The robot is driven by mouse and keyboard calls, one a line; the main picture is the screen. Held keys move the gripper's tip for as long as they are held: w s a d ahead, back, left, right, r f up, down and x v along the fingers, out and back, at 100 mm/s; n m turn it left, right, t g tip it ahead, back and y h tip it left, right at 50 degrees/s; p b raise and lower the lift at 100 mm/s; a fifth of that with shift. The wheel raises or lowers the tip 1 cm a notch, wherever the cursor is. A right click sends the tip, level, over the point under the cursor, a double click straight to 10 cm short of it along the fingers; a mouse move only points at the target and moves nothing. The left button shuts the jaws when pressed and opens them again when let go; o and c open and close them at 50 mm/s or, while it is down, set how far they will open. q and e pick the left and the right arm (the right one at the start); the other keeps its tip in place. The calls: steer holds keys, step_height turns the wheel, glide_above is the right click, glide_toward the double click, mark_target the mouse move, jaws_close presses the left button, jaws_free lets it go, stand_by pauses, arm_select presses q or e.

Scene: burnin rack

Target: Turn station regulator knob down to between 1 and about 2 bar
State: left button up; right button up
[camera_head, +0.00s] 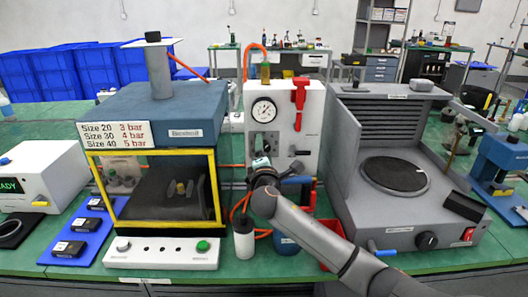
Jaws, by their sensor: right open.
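The station panel (315,130) is a white upright board in the middle of the head view. A round pressure gauge (264,110) with a white face sits on its upper left. Its needle is too small to read. Below the gauge is a dark grey regulator part (265,141); the knob itself cannot be made out clearly and may be partly hidden by my gripper. My right gripper (261,163) is open in front of the panel's lower part, just below the gauge. Whether it touches the knob cannot be told. My left gripper is not in view.
A red valve handle (299,95) is on the panel's right. Left stands a blue press with a yellow-framed window (160,190); right, a grey hotplate housing (400,215). A white-bodied bottle (243,240) and red bin (330,240) stand close below my arm. The green bench (60,262) is crowded.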

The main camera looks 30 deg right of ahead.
jaws_close()
stand_by(0.6)
